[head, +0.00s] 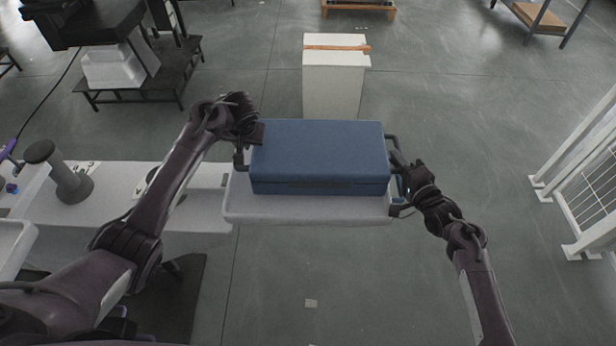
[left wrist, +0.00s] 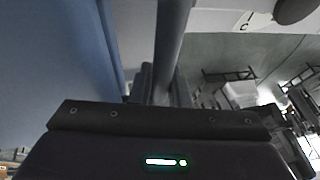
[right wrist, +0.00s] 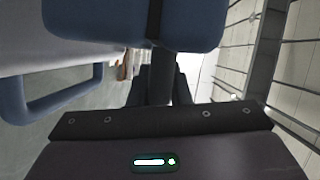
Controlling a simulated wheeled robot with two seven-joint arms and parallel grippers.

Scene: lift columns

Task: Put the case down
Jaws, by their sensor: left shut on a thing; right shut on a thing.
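The blue case (head: 318,150) is level, over the white tray-like surface (head: 300,214) in front of me. I cannot tell whether its underside touches that surface. My left gripper (head: 243,158) is at the case's left end, shut on a dark handle bar there; in the left wrist view the case's blue side (left wrist: 60,55) fills the left. My right gripper (head: 399,168) is at the right end, shut on a dark handle part. In the right wrist view the case's blue end (right wrist: 185,22) is at the top. The fingertips are partly hidden in the head view.
A white pedestal (head: 334,90) with an orange-brown strip on top stands beyond the case. A white bench (head: 115,185) with a grey cylindrical object (head: 68,180) is at left. White railings (head: 590,180) stand at far right. The floor in front and right is clear.

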